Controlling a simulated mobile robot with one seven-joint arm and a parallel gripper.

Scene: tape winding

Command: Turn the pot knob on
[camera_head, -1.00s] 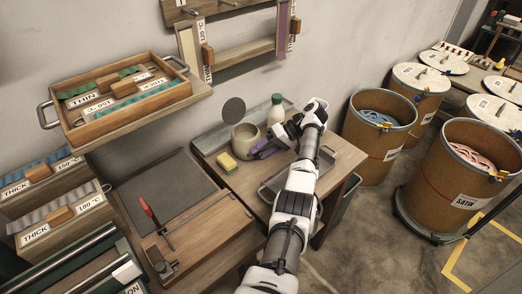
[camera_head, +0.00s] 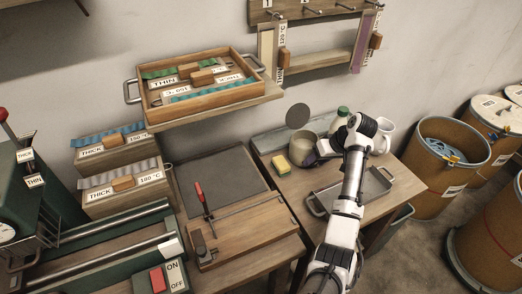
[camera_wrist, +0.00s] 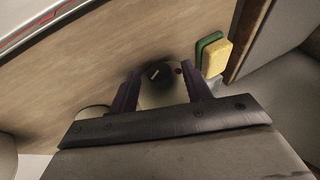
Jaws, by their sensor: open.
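The beige pot (camera_head: 301,153) stands on the wooden side table, with a round grey disc (camera_head: 298,116) above it. In the wrist view the pot's pale body (camera_wrist: 164,96) shows between my fingers. On it is a dark round knob (camera_wrist: 158,72) with a short pale mark, and a small red spot is beside it. My gripper (camera_wrist: 163,80) is open, its two dark purple fingers apart on either side of the knob. I cannot tell whether they touch it. In the head view my gripper (camera_head: 326,148) is at the pot's right side, and the knob is hidden.
A yellow-green sponge (camera_head: 281,165) lies left of the pot; it also shows in the wrist view (camera_wrist: 214,56). A green-capped bottle (camera_head: 342,112) and a white jug (camera_head: 383,136) stand behind my wrist. A metal tray (camera_head: 374,184) lies in front. Brown drums (camera_head: 440,180) stand right.

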